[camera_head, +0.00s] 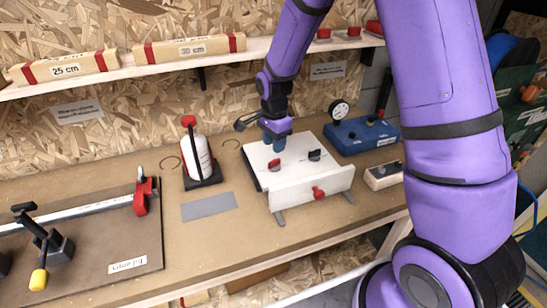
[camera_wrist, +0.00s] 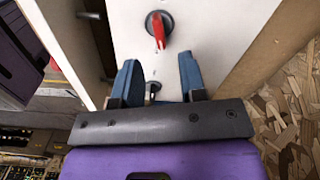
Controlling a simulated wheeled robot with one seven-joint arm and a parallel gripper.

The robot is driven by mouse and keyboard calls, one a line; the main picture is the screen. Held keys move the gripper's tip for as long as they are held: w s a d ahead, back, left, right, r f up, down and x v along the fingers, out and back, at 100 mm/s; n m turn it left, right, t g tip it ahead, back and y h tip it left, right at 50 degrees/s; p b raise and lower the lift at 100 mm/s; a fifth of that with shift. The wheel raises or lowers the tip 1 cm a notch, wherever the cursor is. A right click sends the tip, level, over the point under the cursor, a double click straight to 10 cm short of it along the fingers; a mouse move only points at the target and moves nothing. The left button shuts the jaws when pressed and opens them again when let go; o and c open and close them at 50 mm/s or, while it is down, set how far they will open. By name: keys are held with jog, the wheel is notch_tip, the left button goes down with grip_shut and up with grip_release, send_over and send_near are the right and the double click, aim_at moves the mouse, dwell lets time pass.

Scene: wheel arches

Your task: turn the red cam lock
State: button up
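A white box (camera_head: 300,184) stands on the bench, with a red cam lock (camera_head: 274,164) on its top. In the wrist view the red cam lock (camera_wrist: 159,30) has a red lever on a dark round base, just beyond my fingertips. My gripper (camera_head: 274,142) is over the back left part of the box, behind the lock. In the wrist view my gripper (camera_wrist: 158,78) is open, its two blue fingers apart and not touching the lock. A small metal fitting (camera_wrist: 153,88) shows between the fingers.
A black knob (camera_head: 314,155) sits right of the lock on the box top, and a red knob (camera_head: 319,193) is on its front. A blue box (camera_head: 362,136) with a gauge is behind right. A shelf (camera_head: 120,68) runs above.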

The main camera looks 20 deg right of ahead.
aim_at(274, 160)
jog(key=shift+f, duration=3.1)
grip_shut()
